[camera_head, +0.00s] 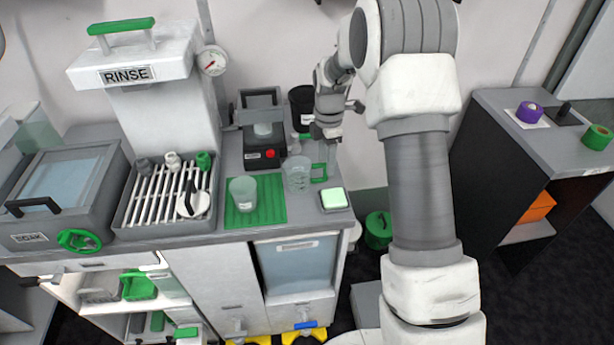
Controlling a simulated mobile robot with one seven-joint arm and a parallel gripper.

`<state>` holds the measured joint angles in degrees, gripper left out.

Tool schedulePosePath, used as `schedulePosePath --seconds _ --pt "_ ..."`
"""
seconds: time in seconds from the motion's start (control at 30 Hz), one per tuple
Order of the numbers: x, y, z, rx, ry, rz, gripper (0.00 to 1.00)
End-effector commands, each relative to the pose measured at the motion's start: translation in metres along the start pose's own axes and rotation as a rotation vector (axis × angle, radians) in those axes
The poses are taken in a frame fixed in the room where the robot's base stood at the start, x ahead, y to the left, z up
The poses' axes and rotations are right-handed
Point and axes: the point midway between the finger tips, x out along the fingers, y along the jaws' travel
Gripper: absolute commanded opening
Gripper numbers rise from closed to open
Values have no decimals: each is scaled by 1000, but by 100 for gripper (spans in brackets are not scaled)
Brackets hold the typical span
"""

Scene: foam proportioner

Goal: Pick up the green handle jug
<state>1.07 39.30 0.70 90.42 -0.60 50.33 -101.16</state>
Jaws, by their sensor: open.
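The green handle jug (297,173) is a clear jug that stands upright on the grey counter. Its green handle (320,174) points to the right. My gripper (328,160) is open and points down, close to the handle at the jug's right side. Whether the fingers are around the handle or only behind it I cannot tell. The fingertips are small in this view.
A clear cup (243,193) stands on a green mat (268,212) left of the jug. A pale green block (333,198) sits at the counter's front right corner. A dark device with a red button (263,154) and a black container (301,100) stand behind.

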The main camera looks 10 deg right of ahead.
Motion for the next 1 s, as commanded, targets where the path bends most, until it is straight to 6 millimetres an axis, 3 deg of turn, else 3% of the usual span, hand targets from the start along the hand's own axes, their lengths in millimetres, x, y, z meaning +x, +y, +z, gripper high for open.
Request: schedulePosePath --seconds 0.17,0.43,0.67,1.0 --pt "11 0 0 0 0 -3 55" --pt "50 1 0 -1 0 -3 55" --pt "53 2 1 0 0 0 55" --pt "53 2 1 1 0 0 0"
